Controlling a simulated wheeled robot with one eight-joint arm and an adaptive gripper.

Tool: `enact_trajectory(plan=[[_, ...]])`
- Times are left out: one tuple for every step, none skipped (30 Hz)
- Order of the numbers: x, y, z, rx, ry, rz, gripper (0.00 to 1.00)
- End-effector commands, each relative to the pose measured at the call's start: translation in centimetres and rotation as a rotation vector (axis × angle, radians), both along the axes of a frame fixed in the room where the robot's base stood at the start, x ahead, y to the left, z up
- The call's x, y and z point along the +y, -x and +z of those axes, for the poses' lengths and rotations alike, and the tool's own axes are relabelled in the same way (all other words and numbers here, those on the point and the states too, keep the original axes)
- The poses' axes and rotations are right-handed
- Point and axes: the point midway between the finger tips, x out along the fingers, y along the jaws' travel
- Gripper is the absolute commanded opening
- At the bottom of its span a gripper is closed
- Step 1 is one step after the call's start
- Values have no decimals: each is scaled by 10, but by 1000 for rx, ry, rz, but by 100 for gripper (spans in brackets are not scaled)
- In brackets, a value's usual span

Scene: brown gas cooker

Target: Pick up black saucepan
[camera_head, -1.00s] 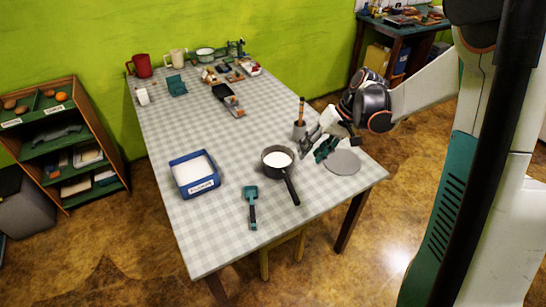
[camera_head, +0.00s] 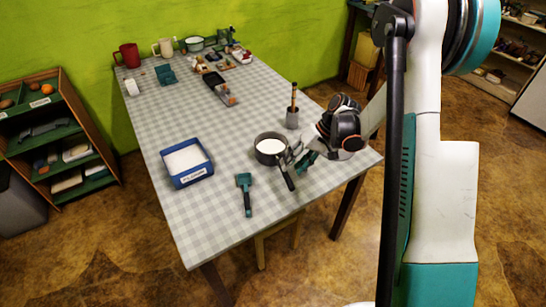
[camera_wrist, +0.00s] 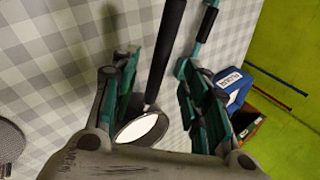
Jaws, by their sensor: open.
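The black saucepan (camera_head: 257,153) stands on the checked tablecloth near the table's right side, with something white inside. Its dark handle (camera_head: 287,178) points toward the table's front edge. My gripper (camera_head: 300,160) is at the pan's right side, near the base of the handle. In the wrist view, my gripper (camera_wrist: 160,90) is open with its teal-padded fingers on either side of the handle (camera_wrist: 166,50). The pan (camera_wrist: 137,131) shows partly between the fingers, with its lower part hidden by the gripper body. I cannot tell whether a finger touches it.
A teal-headed tool (camera_head: 245,192) lies left of the saucepan, and a blue bin (camera_head: 206,177) with white contents stands farther left. A grey cup with a brown stick (camera_head: 292,120) stands behind the gripper. Mugs and small items crowd the table's far end. The front left is clear.

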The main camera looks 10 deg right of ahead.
Motion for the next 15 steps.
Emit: enact_trajectory(plan=[[2, 0, -3, -1, 0, 1, 42], [2, 0, -3, 0, 0, 0, 42], [3, 0, -5, 0, 0, 0, 42], [4, 0, -6, -1, 0, 1, 42], [5, 0, -7, -1, 0, 1, 42], [7, 0, -10, -1, 0, 1, 42], [8, 0, -13, -1, 0, 1, 42], [10, -1, -17, -1, 0, 1, 42], [13, -1, -22, -1, 0, 1, 42], [15, -1, -26, -1, 0, 1, 42], [18, 0, -30, -1, 0, 1, 42], [21, 0, -35, -1, 0, 1, 42], [24, 0, -38, 0, 0, 2, 42], [26, -1, -41, 0, 0, 2, 42], [28, -1, -45, 0, 0, 1, 42]])
